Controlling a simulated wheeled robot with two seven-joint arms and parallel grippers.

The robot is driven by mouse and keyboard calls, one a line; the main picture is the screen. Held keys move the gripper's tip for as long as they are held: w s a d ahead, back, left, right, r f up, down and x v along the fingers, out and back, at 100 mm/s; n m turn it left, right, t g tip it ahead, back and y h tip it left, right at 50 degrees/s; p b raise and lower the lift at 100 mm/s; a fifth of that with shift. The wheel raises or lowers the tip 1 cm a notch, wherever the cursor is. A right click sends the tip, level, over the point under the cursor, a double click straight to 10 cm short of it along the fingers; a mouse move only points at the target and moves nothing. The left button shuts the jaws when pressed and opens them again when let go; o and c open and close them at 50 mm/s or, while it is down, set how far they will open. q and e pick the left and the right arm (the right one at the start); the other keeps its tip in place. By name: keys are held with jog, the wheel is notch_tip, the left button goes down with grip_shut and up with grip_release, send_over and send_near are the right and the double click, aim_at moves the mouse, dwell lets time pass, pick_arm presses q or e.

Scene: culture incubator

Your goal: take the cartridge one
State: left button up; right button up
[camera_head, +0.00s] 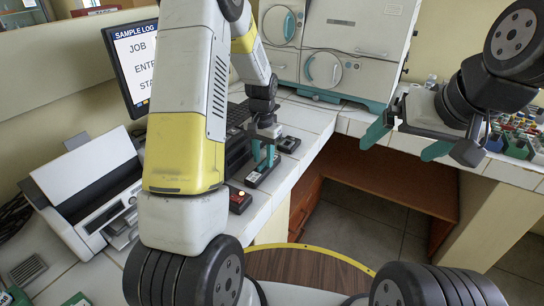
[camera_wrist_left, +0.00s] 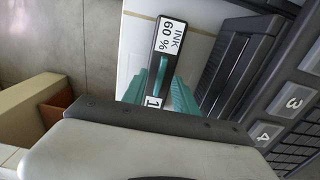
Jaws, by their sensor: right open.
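A black ink cartridge (camera_head: 263,174) lies on the white counter below my left gripper. In the left wrist view the cartridge (camera_wrist_left: 170,48) shows a label reading "INK 60 %", a teal ridge on top and a "1" at its near end. My left gripper (camera_head: 264,160) reaches down over it. Its two teal fingers sit on either side of the cartridge in the left wrist view (camera_wrist_left: 160,84). Whether they touch or press it cannot be told.
A dark device with red (camera_head: 239,199) and another small dark device (camera_head: 288,144) lie close by on the counter. A printer (camera_head: 98,195), monitor (camera_head: 133,60) and keyboard (camera_head: 238,115) stand left. The incubator (camera_head: 335,50) is behind; colourful racks (camera_head: 515,145) are at right.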

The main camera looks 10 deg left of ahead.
pick_arm(q)
jog(key=shift+f, duration=0.4)
jog(key=shift+c, duration=0.4)
grip_shut()
dwell(0.8)
